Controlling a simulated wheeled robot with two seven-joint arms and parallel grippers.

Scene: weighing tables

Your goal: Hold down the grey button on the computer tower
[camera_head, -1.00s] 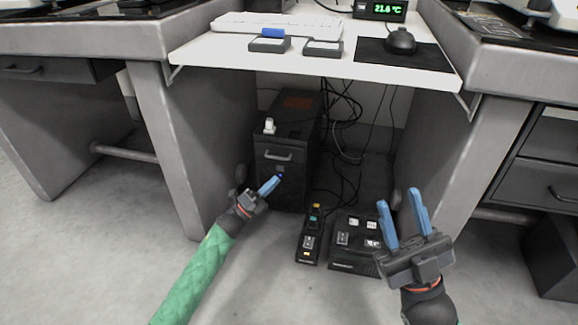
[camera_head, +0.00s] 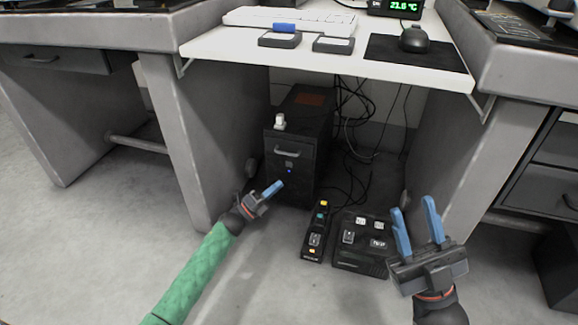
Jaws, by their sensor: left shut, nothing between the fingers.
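The black computer tower (camera_head: 292,124) stands on the floor under the white shelf, its front facing me. My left gripper (camera_head: 280,185) is shut and empty. My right gripper (camera_head: 413,206) is open and empty, off to the right, pointing up.
A power strip (camera_head: 316,232) and a black switch box (camera_head: 362,243) lie on the floor right of the tower. Cables (camera_head: 348,150) hang behind it. The white shelf (camera_head: 322,55) is overhead, with grey table legs on both sides.

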